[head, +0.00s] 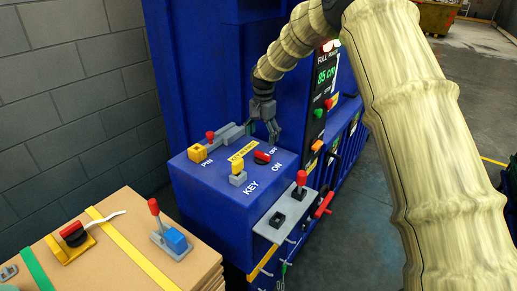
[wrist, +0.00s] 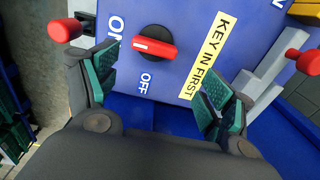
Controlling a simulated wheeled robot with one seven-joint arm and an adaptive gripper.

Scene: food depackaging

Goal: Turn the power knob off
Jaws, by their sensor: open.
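The power knob (head: 262,157) is a black dial with a red bar handle on the top of the blue control box (head: 215,178). In the wrist view the knob (wrist: 155,43) lies ahead of the fingertips, and its bar runs nearly level, with a white mark at the left end towards the ON label (wrist: 114,28). The OFF label (wrist: 145,84) is below the knob. My gripper (head: 262,136) is above the far part of the box, pointing down. In the wrist view my gripper (wrist: 162,85) is open and empty, its green-padded fingers apart and not touching the knob.
A yellow key piece (head: 238,174), a yellow pin block (head: 197,153) and a red-tipped lever (head: 210,136) stand near the knob. A red joystick (head: 301,178) is on the front ledge. Cardboard (head: 120,262) with loose parts is at lower left.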

